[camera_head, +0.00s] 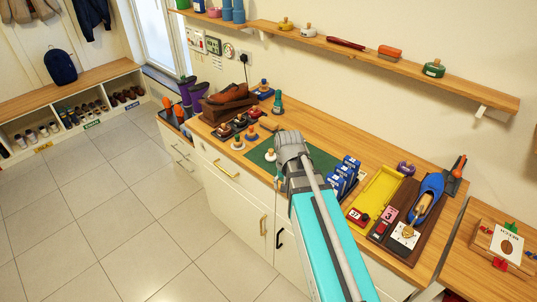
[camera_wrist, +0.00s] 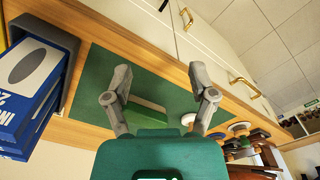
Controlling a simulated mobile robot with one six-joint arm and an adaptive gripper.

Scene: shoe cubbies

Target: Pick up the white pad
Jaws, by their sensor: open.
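In the wrist view, a round white pad (camera_wrist: 188,119) is partly hidden behind my right finger, at the edge of the green mat (camera_wrist: 90,85). In the head view, a small light round pad with a knob (camera_head: 270,155) sits on the green mat (camera_head: 321,160), left of my gripper. In the head view my gripper (camera_head: 281,183) is partly hidden by my arm.
Blue boxes (camera_head: 343,178) stand close right of my gripper, with a yellow tray (camera_head: 381,190) beyond. Several knobbed pads and a brown shoe (camera_head: 229,95) are at the left. A wall shelf (camera_head: 383,60) runs above the counter. The floor (camera_head: 110,200) at left is clear.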

